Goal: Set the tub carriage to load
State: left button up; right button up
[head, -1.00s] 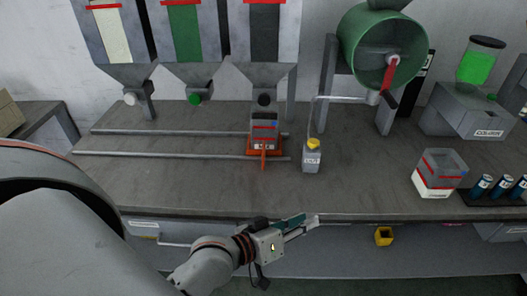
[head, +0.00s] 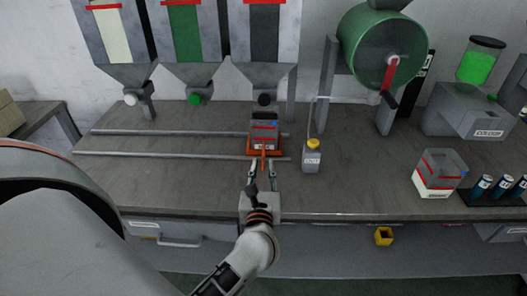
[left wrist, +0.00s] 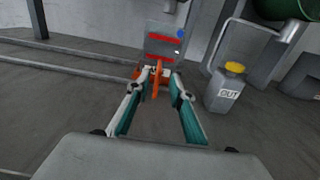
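The tub carriage (head: 250,153) is an orange-red plate on two rails, at their right end below the dark-filled hopper. A grey tub (head: 265,133) with red bands sits on it; it also shows in the left wrist view (left wrist: 164,48). An orange handle (left wrist: 155,88) sticks out from the carriage's front. My left gripper (head: 263,174) is open in front of the carriage, its two fingers on either side of the handle. I cannot tell whether they touch it. My right gripper is not in view.
A grey can marked OUT with a yellow cap (head: 313,144) stands close right of the carriage. The rails (head: 160,154) run clear to the left, below the white and green hoppers. A green drum (head: 372,50) and another tub (head: 437,185) are to the right.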

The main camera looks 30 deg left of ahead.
aim_at(264, 142)
pick_arm(q)
jog(key=x, duration=0.7)
jog(key=shift+w+a+p, duration=0.2)
jog(key=shift+p, duration=0.1)
jog(key=shift+c, duration=0.3)
grip_shut()
